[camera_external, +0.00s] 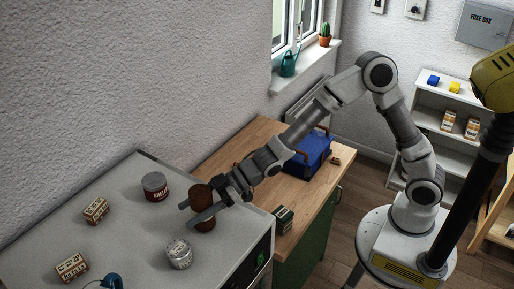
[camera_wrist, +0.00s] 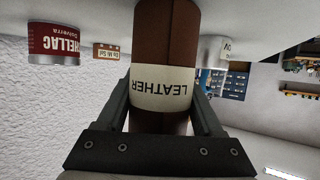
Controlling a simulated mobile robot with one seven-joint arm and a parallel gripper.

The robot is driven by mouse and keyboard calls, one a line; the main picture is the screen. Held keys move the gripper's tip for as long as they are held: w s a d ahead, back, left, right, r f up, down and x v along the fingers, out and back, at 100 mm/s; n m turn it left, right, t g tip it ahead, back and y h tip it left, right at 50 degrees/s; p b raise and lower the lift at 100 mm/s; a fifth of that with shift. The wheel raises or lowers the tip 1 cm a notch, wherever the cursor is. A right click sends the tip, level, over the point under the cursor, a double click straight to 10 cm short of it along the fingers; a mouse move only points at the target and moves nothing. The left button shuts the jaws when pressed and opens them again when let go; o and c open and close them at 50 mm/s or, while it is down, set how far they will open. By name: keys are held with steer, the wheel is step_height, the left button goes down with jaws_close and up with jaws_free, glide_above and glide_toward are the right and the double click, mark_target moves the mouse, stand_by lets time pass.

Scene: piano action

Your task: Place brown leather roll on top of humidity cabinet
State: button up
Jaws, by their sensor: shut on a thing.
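The brown leather roll (camera_external: 203,196) stands upright at the right part of the grey top of the humidity cabinet (camera_external: 128,232). My gripper (camera_external: 190,212) is shut on it, with one finger on each side. In the wrist view the roll (camera_wrist: 165,40) is between the fingers, and its cream label reads LEATHER upside down. Its far end meets or hovers just over the grey surface; I cannot tell if it touches. The fingers partly hide the roll in the external view.
On the cabinet top are a dark red-labelled shellac tin (camera_external: 155,187), a white tin (camera_external: 179,254), two small boxes (camera_external: 96,210) and a blue object (camera_external: 110,281). A wooden-topped bench (camera_external: 250,150) with a blue toolbox (camera_external: 308,155) adjoins on the right.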

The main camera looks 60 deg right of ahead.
steer(key=shift+f, duration=0.1)
steer(key=shift+f, duration=0.15)
steer(key=o, duration=1.4)
steer(key=shift+o, duration=0.2)
steer(key=shift+r, duration=0.2)
steer(key=p+v, duration=0.1)
steer(key=v, duration=1.1)
steer(key=shift+p, duration=0.4)
